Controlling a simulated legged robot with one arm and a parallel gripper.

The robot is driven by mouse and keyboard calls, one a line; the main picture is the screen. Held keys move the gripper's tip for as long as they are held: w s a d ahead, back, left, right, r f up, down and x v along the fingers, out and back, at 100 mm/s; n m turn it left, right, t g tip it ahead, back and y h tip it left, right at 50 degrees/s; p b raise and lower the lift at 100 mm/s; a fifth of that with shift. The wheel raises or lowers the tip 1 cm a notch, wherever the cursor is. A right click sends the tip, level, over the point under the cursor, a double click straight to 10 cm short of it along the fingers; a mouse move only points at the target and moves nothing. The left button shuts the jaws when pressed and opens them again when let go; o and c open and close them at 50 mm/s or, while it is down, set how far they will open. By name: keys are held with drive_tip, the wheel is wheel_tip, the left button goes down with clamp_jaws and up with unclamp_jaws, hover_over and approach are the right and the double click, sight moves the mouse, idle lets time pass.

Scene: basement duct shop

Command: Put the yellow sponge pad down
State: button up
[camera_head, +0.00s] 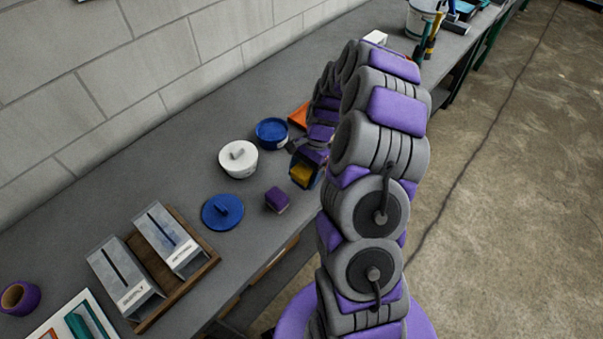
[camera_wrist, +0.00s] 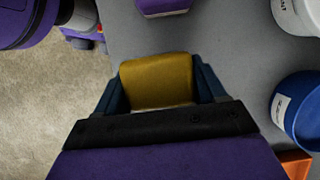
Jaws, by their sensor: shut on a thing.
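The yellow sponge pad (camera_wrist: 156,82) is held between the two blue fingers of my gripper (camera_wrist: 157,88) in the wrist view. In the head view the pad (camera_head: 301,173) shows at the end of my arm, over the front part of the grey bench (camera_head: 192,192). My gripper (camera_head: 305,168) is shut on it, partly hidden by my own arm links. I cannot tell whether the pad touches the bench top.
An orange item (camera_head: 299,115) lies behind. A wooden tray (camera_head: 151,268) holds two metal boxes. The bench's front edge is close.

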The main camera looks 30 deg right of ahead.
sight(301, 166)
drive_tip(key=shift+w+d+f, duration=0.1)
drive_tip(key=shift+w+d, duration=0.15)
drive_tip(key=shift+w, duration=0.55)
drive_tip(key=shift+w+d+f, duration=0.1)
drive_tip(key=shift+w+d, duration=0.1)
drive_tip(key=shift+w, duration=0.55)
wheel_tip(301, 166, down, 4)
drive_tip(key=shift+w+r+b, duration=0.15)
drive_tip(key=shift+r+b, duration=0.05)
drive_tip(key=shift+b, duration=0.6)
drive_tip(key=shift+r, duration=0.1)
drive_tip(key=o, duration=0.9)
drive_tip(key=shift+o, duration=0.2)
